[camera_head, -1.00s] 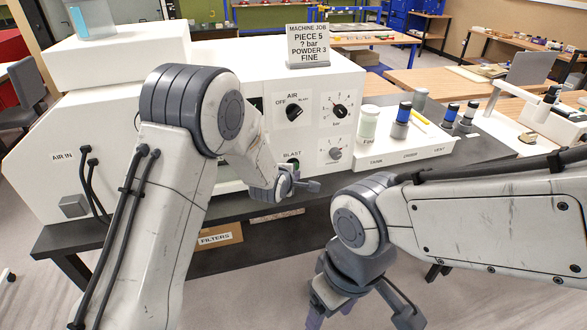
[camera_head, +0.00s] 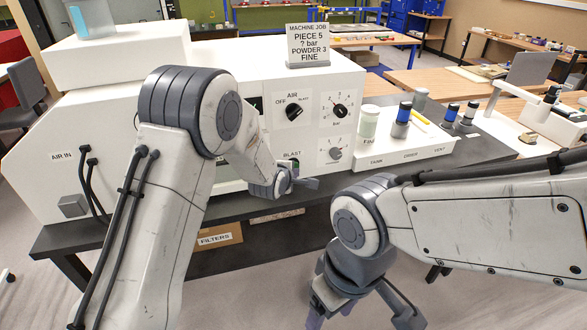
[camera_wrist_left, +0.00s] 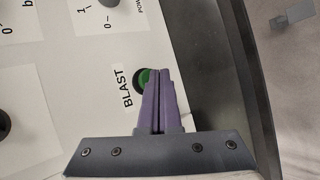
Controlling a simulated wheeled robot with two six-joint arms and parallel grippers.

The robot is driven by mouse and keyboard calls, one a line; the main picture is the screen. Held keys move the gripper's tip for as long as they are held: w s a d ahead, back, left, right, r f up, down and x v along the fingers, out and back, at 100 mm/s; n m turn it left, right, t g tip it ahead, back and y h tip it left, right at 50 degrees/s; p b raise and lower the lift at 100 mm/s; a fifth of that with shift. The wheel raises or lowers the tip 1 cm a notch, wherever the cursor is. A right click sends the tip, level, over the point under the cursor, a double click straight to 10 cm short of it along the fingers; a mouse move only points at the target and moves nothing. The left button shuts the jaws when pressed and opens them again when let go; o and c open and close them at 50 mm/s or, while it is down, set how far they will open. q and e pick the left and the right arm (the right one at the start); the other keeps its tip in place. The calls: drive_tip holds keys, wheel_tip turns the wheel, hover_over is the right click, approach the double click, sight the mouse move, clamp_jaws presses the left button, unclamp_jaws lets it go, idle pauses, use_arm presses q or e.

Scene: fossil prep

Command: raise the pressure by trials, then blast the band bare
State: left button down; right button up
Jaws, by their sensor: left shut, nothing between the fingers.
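The white blasting cabinet (camera_head: 220,75) stands ahead of me. Its front carries the AIR switch (camera_head: 293,112), the bar dial (camera_head: 340,110) and a lower knob (camera_head: 335,154); their exact settings are too small to read surely. The green BLAST button (camera_wrist_left: 146,79) shows in the left wrist view, partly behind my left fingertips. My left gripper (camera_head: 305,184) is shut and empty, its purple fingertips (camera_wrist_left: 157,72) at that button; I cannot tell whether they touch it. My right gripper (camera_head: 360,315) hangs low at the front, fingers spread. The band is not in sight.
A sign (camera_head: 308,45) on the cabinet reads piece 5, ? bar, powder 3, fine. A FILTERS box (camera_head: 215,238) sits below the dark bench (camera_head: 480,150).

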use_arm(q)
drive_tip(key=shift+w+a, duration=0.15)
drive_tip(key=shift+w, duration=0.25)
idle(1.8)
drive_tip(key=shift+s, duration=0.1)
idle(1.4)
drive_tip(key=shift+s+d+b, duration=0.3)
drive_tip(key=shift+s+b, duration=0.05)
drive_tip(key=shift+s, duration=0.4)
drive_tip(key=s, duration=0.1)
drive_tip(key=s+d+b, duration=0.1)
drive_tip(key=s, duration=0.2)
drive_tip(key=shift+s+d, duration=0.25)
drive_tip(key=shift+s, duration=0.15)
